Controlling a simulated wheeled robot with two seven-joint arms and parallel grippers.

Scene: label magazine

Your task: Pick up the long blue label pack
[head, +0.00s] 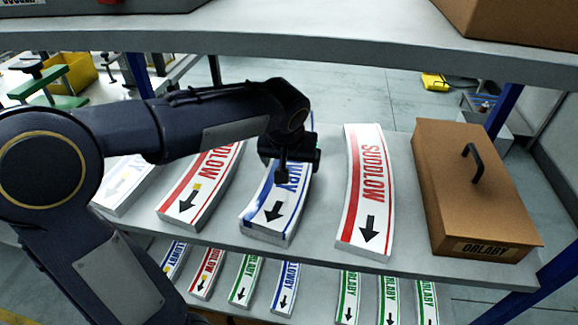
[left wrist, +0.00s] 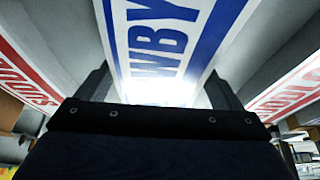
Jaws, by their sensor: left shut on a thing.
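The long blue label pack (head: 268,216) is a curved white stack with a blue stripe, blue lettering and a black arrow, on the upper grey shelf in the head view. In the left wrist view the pack (left wrist: 150,40) runs between the two dark fingers, with "WBY" readable. My left gripper (head: 283,172) is over the pack's middle and shut on it, one finger on each side. The gripper and wrist hide the pack's far part. The near end seems to rest at the shelf; I cannot tell whether it is lifted. My right gripper is not in view.
Red SUDLOW packs lie on both sides, one left (head: 200,186) and one right (head: 364,190). A brown ORLABY box (head: 474,190) with a handle stands at the right. Several shorter packs lie on the lower shelf. A shelf board (head: 330,38) crosses above.

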